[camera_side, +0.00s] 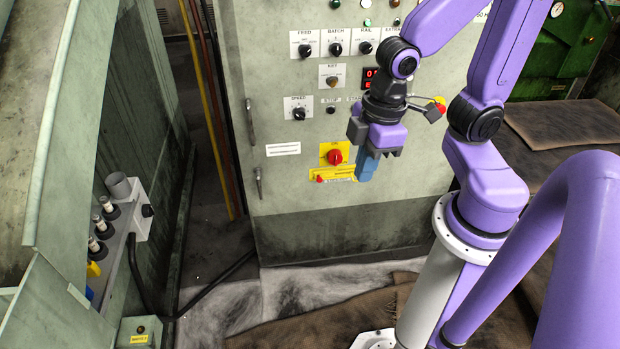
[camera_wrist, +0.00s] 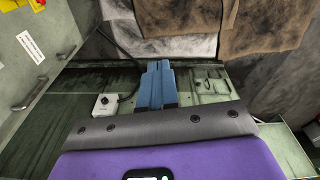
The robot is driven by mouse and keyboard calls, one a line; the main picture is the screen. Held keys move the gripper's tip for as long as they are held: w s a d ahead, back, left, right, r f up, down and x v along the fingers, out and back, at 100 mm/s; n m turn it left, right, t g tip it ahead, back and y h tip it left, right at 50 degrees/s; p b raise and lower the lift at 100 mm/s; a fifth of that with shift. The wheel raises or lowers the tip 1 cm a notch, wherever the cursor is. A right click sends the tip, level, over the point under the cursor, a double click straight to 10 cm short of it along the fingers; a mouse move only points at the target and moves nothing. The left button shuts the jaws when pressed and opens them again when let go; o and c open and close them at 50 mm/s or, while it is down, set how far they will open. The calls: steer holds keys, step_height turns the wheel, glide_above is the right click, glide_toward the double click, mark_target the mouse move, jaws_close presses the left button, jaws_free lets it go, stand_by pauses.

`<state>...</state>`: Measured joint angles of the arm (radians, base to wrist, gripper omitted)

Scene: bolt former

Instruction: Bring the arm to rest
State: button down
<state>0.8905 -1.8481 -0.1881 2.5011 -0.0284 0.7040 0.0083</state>
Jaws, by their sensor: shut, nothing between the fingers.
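My gripper (camera_side: 366,167) hangs in front of the control cabinet in the side view, its blue fingers pointing down. The fingers are together with nothing between them. In the wrist view the blue fingertips of my gripper (camera_wrist: 157,68) also lie side by side and empty. The purple arm is bent, with its elbow up at the top right of the side view. The gripper appears apart from the cabinet face, but the exact gap cannot be told.
The control cabinet (camera_side: 345,215) carries knobs, a red rotary switch (camera_side: 335,157) and door handles. A grey box (camera_side: 130,225) with several capped cylinders is on the left machine. Brown mats (camera_side: 330,325) lie on the floor. The space below the gripper looks clear.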

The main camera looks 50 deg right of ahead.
steer(key=shift+n+g+h, duration=0.3)
steer(key=shift+n+g, duration=0.1)
steer(key=shift+n, duration=0.3)
steer(key=s, duration=0.1)
steer(key=s+d+r, duration=0.1)
steer(key=s, duration=0.1)
steer(key=s+r, duration=0.1)
steer(key=shift+s+d, duration=0.2)
steer(key=shift+s, duration=0.1)
stand_by(0.9)
